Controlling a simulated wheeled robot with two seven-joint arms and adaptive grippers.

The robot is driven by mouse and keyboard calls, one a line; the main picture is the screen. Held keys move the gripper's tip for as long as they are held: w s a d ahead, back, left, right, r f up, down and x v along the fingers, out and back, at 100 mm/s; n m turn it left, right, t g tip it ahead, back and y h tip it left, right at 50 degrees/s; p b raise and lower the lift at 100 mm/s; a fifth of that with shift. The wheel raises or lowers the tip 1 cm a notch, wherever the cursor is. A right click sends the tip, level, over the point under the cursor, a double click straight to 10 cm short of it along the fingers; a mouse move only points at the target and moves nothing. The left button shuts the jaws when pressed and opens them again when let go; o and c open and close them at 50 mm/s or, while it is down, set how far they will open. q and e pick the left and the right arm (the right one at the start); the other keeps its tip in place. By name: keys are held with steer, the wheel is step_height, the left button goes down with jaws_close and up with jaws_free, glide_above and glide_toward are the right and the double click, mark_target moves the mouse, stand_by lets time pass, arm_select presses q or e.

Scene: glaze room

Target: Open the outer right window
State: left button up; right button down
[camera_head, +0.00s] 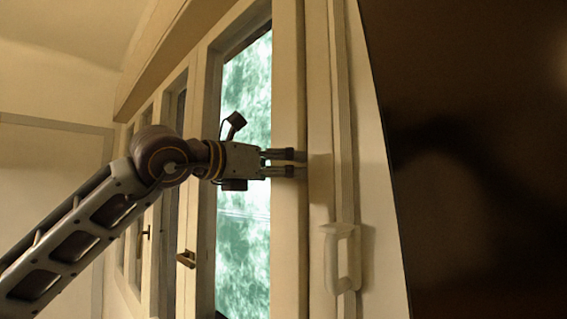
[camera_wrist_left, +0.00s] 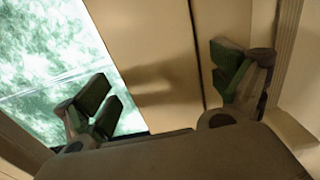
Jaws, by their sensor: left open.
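The rightmost window pane in view (camera_head: 243,240), with bright green foliage behind it, stands in a cream frame in the head view. It also shows at the left of the left wrist view (camera_wrist_left: 45,50). A pale, loop-shaped handle (camera_head: 340,262) sits on the frame to the right, below my gripper. A small brass handle (camera_head: 186,259) is on the frame at the pane's left. My left gripper (camera_head: 301,164) is open and empty in front of the cream upright right of the glass. In the wrist view its fingers (camera_wrist_left: 165,90) are spread over that upright. My right gripper is not seen.
More narrow window frames recede to the left, with another small handle (camera_head: 146,233). A large dark panel or opening (camera_head: 480,180) fills the right side of the head view. A wooden beam (camera_head: 170,55) runs above the windows.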

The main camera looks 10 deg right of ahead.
arm_select(q)
steer(key=shift+w+d, duration=0.4)
steer(key=shift+d, duration=0.15)
steer(key=shift+c, duration=0.3)
steer(key=shift+s+a, duration=0.15)
steer(key=shift+a, duration=0.05)
steer(key=c, duration=1.4)
steer(key=shift+r, duration=0.1)
steer(key=shift+b, duration=0.3)
